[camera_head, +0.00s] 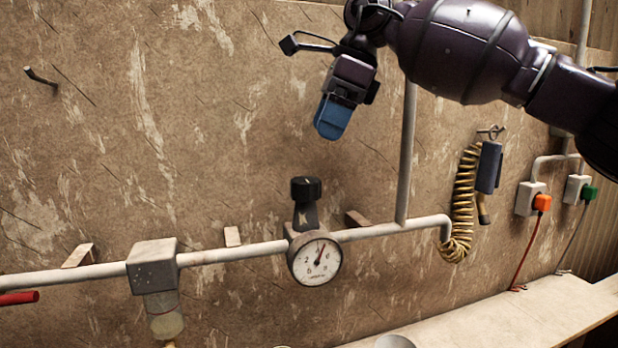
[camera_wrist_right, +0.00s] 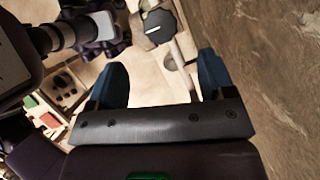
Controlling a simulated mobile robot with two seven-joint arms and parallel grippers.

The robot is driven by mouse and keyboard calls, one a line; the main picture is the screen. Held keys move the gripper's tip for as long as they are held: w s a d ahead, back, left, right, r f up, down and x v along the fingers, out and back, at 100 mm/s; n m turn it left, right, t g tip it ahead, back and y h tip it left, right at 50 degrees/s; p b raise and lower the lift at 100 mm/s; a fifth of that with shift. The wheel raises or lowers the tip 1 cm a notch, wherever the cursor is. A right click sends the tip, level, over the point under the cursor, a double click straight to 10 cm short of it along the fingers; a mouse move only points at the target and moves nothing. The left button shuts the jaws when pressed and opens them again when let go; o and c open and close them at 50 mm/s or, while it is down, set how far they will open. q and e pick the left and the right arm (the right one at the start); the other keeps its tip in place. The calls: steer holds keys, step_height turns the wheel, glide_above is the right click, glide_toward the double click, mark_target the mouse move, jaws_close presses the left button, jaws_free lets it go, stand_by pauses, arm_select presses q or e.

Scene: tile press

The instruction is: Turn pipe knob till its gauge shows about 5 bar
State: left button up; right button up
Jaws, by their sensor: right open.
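The black pipe knob (camera_head: 306,188) stands upright on a dark regulator body on the grey pipe. Its round white gauge (camera_head: 315,262) faces me just below. The dark needle points up and slightly right, between the 2 and the 6; the exact reading is too small to tell. My right gripper (camera_head: 332,118) hangs above the knob, clear of it, blue fingers pointing down. In the right wrist view the gripper (camera_wrist_right: 162,72) is open and empty, and the knob (camera_wrist_right: 160,27) with a light mark line lies beyond the fingertips.
A pipe (camera_head: 230,253) runs along the wall, with a vertical branch (camera_head: 407,150) right of the knob. A filter block (camera_head: 153,268) and red handle (camera_head: 18,297) are at left. A coiled hose (camera_head: 463,200) and plugs hang at right. A bench (camera_head: 500,318) lies below.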

mark_target(304, 179)
steer(key=x, duration=1)
steer(key=shift+a, duration=0.1)
steer(key=shift+c, duration=0.3)
steer(key=c, duration=0.9)
steer(key=shift+r+m+p, duration=0.1)
steer(key=shift+m+p, duration=0.3)
steer(key=shift+m, duration=0.1)
steer(key=shift+m+t, duration=0.7)
steer(key=shift+m, duration=0.3)
steer(key=o, duration=1)
steer(key=shift+c, duration=0.2)
